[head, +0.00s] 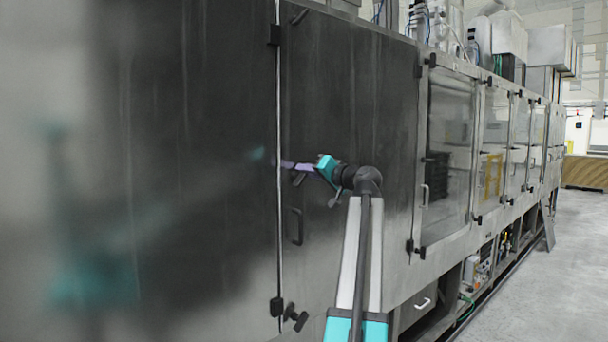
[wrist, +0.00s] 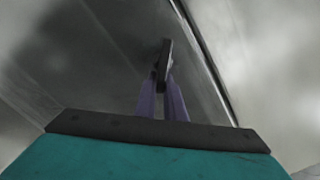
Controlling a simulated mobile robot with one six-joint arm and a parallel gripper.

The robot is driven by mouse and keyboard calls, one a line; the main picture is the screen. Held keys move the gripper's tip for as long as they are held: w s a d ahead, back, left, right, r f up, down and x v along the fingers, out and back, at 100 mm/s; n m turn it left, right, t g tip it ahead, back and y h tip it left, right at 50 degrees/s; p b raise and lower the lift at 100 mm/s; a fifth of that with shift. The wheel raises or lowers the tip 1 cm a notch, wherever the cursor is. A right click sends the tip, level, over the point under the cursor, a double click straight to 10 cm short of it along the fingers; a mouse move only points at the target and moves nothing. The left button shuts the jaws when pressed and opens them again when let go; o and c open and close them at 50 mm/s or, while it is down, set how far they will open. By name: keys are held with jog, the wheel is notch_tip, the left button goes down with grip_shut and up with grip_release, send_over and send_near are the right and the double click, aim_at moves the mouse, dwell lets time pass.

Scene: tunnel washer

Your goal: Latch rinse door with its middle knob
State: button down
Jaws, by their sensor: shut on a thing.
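A grey steel door (head: 350,120) of the washer stands in its frame in the head view, with its left edge along a narrow bright seam. I take it as the rinse door. Its middle knob (head: 299,179), a dark T-shaped piece, is by that edge. My gripper (head: 288,165) reaches it from the right. In the wrist view the purple fingers (wrist: 163,98) are shut on the dark knob (wrist: 165,58), whose bar stands tilted slightly from upright. The fingers hide part of the knob. Whether the latch is engaged I cannot tell.
A top knob (head: 299,16) and a bottom knob (head: 295,317) sit along the same edge. A dark pull handle (head: 297,226) is below the middle knob. Glazed doors (head: 450,150) continue to the right. The floor (head: 560,260) at right is clear.

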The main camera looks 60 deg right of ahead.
jog(key=m, duration=0.4)
jog(key=shift+s+d+f+m, duration=0.1)
jog(key=shift+d+f+m, duration=0.2)
jog(key=shift+f, duration=0.1)
jog(key=shift+d+f+m+p, duration=0.1)
jog(key=shift+f+m+p, duration=0.1)
jog(key=shift+m, duration=0.65)
jog(key=shift+f+m+p, duration=0.2)
jog(key=shift+m+p, duration=0.05)
jog(key=shift+m, duration=0.65)
jog(key=shift+d+f+m+p, duration=0.1)
jog(key=shift+f+m+p, duration=0.1)
jog(key=shift+m, duration=0.65)
jog(key=c, duration=1.8)
grip_release()
jog(key=shift+c, duration=0.2)
jog(key=shift+s+a, duration=0.1)
jog(key=shift+s, duration=0.05)
jog(key=b+v, duration=0.4)
jog(key=v, duration=0.9)
jog(key=shift+s, duration=0.25)
jog(key=shift+a, duration=0.15)
